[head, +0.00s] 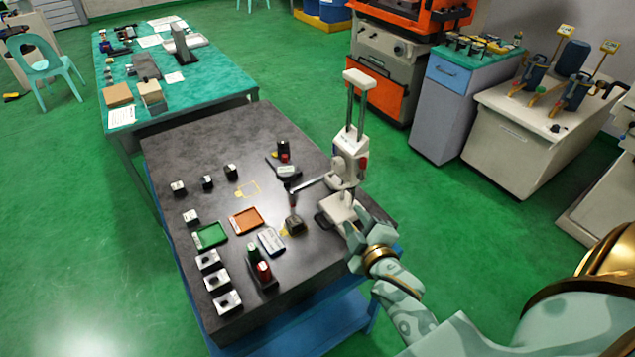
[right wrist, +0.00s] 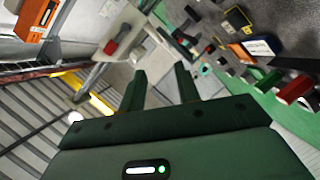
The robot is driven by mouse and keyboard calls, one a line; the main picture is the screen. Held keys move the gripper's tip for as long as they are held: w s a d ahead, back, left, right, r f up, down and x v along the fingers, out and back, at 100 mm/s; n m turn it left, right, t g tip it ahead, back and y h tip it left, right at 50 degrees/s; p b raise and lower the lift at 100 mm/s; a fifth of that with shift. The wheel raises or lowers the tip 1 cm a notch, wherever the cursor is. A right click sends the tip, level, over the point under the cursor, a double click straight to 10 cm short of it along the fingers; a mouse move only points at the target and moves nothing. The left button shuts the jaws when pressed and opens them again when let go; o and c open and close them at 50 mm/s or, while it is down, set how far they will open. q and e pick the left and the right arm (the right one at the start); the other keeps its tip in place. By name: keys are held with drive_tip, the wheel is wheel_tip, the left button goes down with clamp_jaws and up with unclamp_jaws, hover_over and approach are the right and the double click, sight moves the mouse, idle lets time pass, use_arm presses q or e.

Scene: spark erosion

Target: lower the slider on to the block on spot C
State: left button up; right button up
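The white height gauge stands at the right edge of the dark plate. Its slider (head: 351,150) is on two upright rods, and a thin arm reaches left from it to a dark tip. A dark block (head: 295,225) lies below the tip on a yellow marked spot. I cannot read the spot's letter or tell whether the tip touches the block. My right gripper (head: 354,230) is beside the gauge's base, low and to its front. In the right wrist view its fingers (right wrist: 160,72) are apart and empty. My left gripper is not in view.
The plate (head: 300,272) also bears a green tray (head: 211,236), an orange tray (head: 246,221), several small blocks, a stand (head: 262,279) with red and green pieces, and a dark round device (head: 284,171). A yellow-outlined spot (head: 247,188) is empty.

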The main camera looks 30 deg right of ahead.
sight(336, 188)
drive_tip(key=x, duration=1.6)
drive_tip(key=shift+d+b, duration=0.15)
drive_tip(key=shift+b, duration=0.15)
drive_tip(key=shift+s, duration=0.1)
clamp_jaws()
